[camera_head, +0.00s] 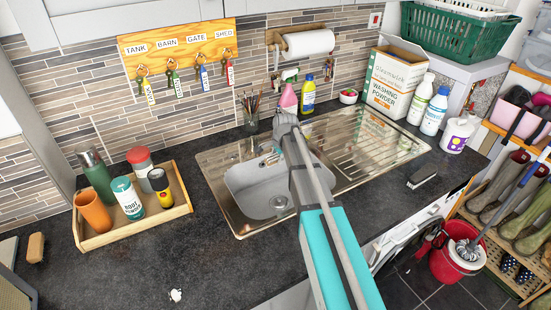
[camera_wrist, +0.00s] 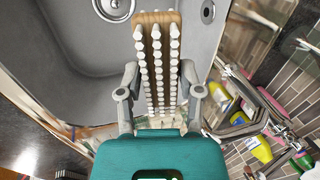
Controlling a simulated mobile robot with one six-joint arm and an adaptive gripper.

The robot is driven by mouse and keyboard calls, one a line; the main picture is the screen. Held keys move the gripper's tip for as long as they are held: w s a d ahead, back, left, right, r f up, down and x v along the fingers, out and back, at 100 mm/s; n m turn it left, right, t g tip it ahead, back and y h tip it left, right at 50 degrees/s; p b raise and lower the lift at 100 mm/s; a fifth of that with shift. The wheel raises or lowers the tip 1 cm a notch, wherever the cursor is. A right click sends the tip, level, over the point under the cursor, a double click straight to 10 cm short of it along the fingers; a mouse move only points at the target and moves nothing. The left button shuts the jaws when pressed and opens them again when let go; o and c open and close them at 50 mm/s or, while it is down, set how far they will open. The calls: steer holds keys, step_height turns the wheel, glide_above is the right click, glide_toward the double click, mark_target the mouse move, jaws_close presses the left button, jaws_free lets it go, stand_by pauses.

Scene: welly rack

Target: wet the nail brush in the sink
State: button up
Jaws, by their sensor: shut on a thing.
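In the wrist view my gripper (camera_wrist: 160,84) is shut on the sides of the nail brush (camera_wrist: 157,50). The brush has a pale wooden body with rows of white bristles facing the camera. Its far end overlaps the grey sink bowl in this view, right of the round drain (camera_wrist: 113,7). In the head view the steel sink (camera_head: 214,178) has a grey bowl and a drainer on its right. The tap (camera_head: 270,158) stands behind the bowl, partly hidden. My arm crosses in front of the sink and hides the gripper and brush there. I see no clear water stream.
A wooden tray (camera_head: 150,230) with bottles and cups stands left. A pink spray bottle (camera_head: 288,98) and a yellow bottle (camera_head: 308,94) stand behind the sink, near a pot of brushes (camera_head: 250,118). A dark brush (camera_head: 421,178) lies right. The front left worktop is mostly clear.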

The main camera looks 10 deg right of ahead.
steer(key=shift+f, duration=0.2)
step_height(320, 180, down, 19)
steer(key=b, duration=1.9)
steer(key=shift+r, duration=0.2)
stand_by(0.3)
stand_by(0.7)
steer(key=shift+r+p, duration=8.5)
steer(key=shift+r, duration=0.05)
